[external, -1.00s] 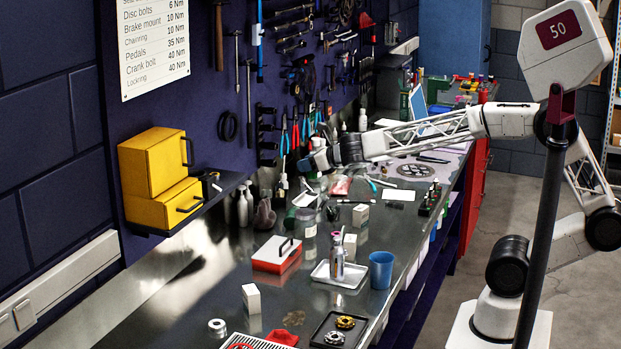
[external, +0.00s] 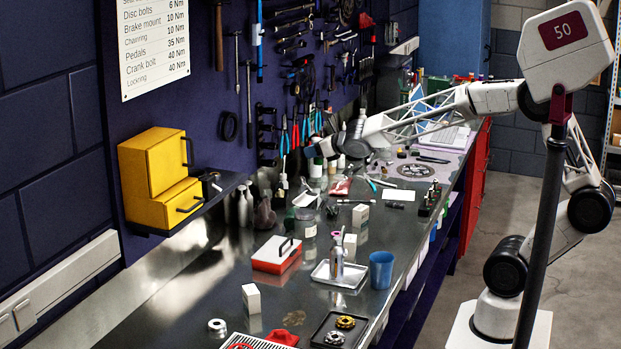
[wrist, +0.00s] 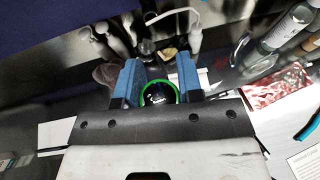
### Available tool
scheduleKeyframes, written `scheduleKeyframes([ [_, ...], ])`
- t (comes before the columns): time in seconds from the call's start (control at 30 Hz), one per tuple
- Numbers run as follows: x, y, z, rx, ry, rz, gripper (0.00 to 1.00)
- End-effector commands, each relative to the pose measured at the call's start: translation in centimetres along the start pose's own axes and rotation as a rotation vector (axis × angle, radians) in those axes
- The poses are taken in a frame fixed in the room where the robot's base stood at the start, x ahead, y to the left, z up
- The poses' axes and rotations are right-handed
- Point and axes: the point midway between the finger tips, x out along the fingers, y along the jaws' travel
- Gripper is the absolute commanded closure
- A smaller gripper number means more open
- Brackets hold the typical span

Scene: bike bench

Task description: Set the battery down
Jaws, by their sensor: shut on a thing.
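In the wrist view the battery (wrist: 159,95) is a dark round-ended cell with a bright green ring around its end and small white print. It sits between the two blue fingers of my gripper (wrist: 155,80), which are shut on it. In the external view my gripper (external: 308,152) hangs above the far part of the metal bench (external: 190,290), near the tool wall. The battery is too small to make out clearly there. Whether its lower end touches anything is hidden.
White bottles (wrist: 90,42) stand beyond the fingers in the wrist view. A silver-red packet (wrist: 277,90) lies to the right. In the external view, a red box (external: 276,255), tray (external: 323,275) and blue cup (external: 381,270) stand nearer, with bare bench between them.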

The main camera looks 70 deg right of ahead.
Motion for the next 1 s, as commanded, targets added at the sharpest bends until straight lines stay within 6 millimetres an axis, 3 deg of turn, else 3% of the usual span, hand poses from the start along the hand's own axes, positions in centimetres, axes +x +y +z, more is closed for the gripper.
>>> scheduleKeyframes([
  [1.0, 0.8, -8.9, 1.6, 0.023, 0.001, -0.055, 0.93],
])
